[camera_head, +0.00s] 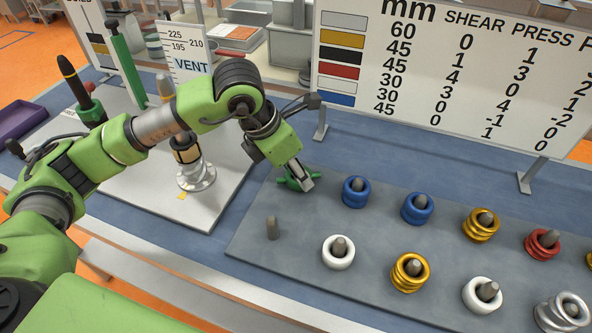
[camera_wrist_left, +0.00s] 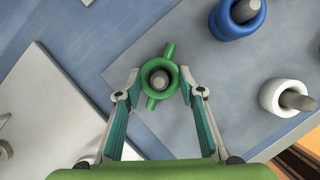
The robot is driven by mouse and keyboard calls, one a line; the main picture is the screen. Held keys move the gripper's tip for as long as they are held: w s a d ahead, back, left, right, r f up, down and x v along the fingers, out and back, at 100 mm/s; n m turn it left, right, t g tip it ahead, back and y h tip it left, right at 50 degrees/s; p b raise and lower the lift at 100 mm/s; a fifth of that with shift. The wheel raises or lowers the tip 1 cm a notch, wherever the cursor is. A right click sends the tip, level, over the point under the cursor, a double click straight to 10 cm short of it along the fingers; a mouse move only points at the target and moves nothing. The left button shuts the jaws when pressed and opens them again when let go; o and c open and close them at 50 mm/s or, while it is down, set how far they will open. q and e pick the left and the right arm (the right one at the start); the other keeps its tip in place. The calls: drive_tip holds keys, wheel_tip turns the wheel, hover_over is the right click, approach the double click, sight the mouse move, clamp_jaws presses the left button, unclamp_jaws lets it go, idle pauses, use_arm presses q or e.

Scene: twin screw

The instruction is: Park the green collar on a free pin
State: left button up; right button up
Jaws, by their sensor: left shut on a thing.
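The green collar (camera_head: 288,183) has two small side handles and is at the back left corner of the grey pin board (camera_head: 330,285). My left gripper (camera_head: 304,186) reaches down over it. In the left wrist view the fingers (camera_wrist_left: 160,92) are shut on the collar (camera_wrist_left: 147,74), one on each side. A grey pin end (camera_wrist_left: 160,79) shows inside its ring, so the collar is around a pin. I cannot tell whether it rests fully on the board. A bare pin (camera_head: 272,229) stands in front of it. My right gripper is not in view.
Blue collars (camera_head: 356,192), white collars (camera_head: 338,252), yellow collars (camera_head: 409,272) and a red collar (camera_head: 541,245) sit on other pins. A white sign (camera_head: 450,75) stands behind the board. A white plate (camera_head: 215,205) with a metal fixture (camera_head: 196,177) is left.

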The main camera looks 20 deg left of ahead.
use_arm(q)
drive_tip(key=o, duration=1.3)
drive_tip(key=v, duration=1.2)
